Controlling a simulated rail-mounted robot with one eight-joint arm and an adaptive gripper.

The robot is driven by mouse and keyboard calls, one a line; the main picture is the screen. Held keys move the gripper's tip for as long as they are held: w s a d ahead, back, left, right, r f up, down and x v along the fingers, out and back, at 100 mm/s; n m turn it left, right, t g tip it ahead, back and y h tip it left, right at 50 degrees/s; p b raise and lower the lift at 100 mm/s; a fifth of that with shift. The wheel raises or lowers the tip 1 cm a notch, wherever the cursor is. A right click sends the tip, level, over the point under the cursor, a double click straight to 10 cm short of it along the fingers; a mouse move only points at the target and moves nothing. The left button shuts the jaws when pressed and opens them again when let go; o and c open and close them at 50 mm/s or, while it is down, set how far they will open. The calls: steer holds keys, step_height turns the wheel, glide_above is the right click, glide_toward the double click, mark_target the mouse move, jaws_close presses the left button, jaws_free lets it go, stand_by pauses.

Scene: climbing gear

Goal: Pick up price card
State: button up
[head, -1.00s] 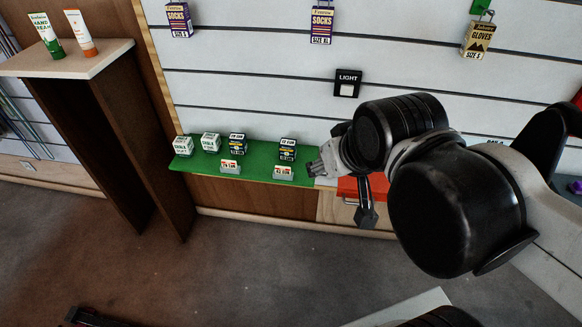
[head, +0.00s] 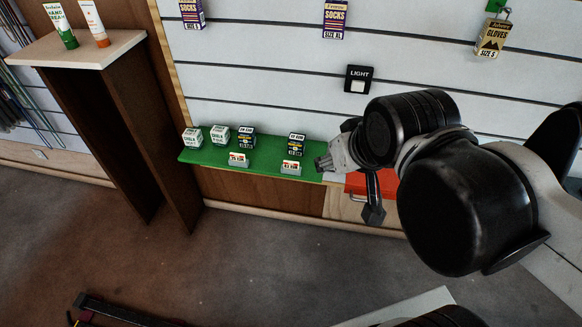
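Two small price cards in grey holders stand at the front edge of a green shelf in the head view. The left price card (head: 238,159) is in front of a dark box. The right price card (head: 291,167) is in front of another dark box and is the nearer one to my gripper. My gripper (head: 322,163) is at the right end of the green shelf, to the right of the right card and apart from it.
The green shelf (head: 262,170) carries white chalk boxes (head: 219,136) and dark boxes (head: 296,144). A slatted wall with hanging socks (head: 335,19) and gloves (head: 492,38) rises behind. A red surface (head: 356,183) lies beneath my wrist. A tall brown stand (head: 125,130) is at left.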

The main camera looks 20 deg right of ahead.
stand_by(0.3)
steer(key=n+g+y+b, duration=0.45)
steer(key=n+b, duration=0.25)
steer(key=n, duration=0.6)
glide_above(291, 162)
steer(key=s+d, duration=0.2)
steer(key=d, duration=0.2)
step_height(291, 162, down, 18)
steer(key=shift+g+h, duration=0.25)
steer(key=shift+g, duration=0.1)
steer(key=b+x, duration=0.1)
steer(key=x, duration=0.7)
steer(key=shift+s+d+f+b, duration=0.1)
steer(key=shift+s+d+b, duration=0.05)
steer(key=shift+b, duration=0.25)
steer(key=b+x, duration=0.2)
steer(key=x, duration=0.3)
steer(key=shift+d+f, duration=0.1)
jaws_close()
